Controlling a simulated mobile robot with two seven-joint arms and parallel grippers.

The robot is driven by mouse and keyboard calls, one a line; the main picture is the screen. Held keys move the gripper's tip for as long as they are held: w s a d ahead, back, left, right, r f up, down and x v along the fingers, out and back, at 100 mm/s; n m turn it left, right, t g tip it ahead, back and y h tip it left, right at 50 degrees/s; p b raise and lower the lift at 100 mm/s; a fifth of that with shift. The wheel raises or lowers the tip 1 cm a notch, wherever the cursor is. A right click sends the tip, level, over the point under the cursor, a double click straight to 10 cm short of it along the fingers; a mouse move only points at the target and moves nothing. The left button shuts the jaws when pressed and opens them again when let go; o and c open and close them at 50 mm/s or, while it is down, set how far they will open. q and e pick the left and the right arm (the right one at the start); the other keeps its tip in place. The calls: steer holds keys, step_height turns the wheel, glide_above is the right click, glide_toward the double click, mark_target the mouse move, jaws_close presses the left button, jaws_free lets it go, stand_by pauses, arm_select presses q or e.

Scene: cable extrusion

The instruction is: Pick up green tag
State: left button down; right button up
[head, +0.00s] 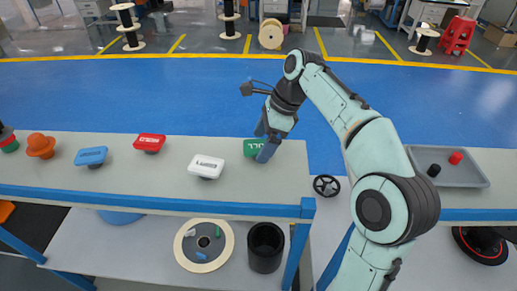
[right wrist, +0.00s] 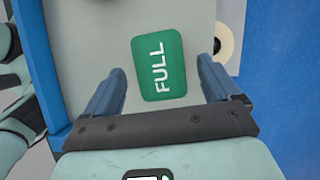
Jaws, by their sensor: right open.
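The green tag (head: 251,147) stands near the right end of the table, partly hidden by my right gripper in the head view. In the right wrist view the green tag (right wrist: 160,65) shows the white word FULL and lies between the two fingers, a little beyond their tips. My right gripper (head: 265,148) is open, with its fingers pointing down at the tag. In the right wrist view the right gripper (right wrist: 160,78) has one finger to each side of the tag, with gaps on both sides. My left gripper is not in view.
A white tag (head: 206,166), a red tag (head: 149,143) and a blue tag (head: 91,156) stand along the same table (head: 255,185). An orange knob (head: 41,146) is at the left. A grey tray (head: 465,179) sits on another table at right.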

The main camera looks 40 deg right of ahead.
steer(key=shift+x, duration=1.1)
steer(key=c, duration=1.1)
steer(key=shift+o, duration=0.2)
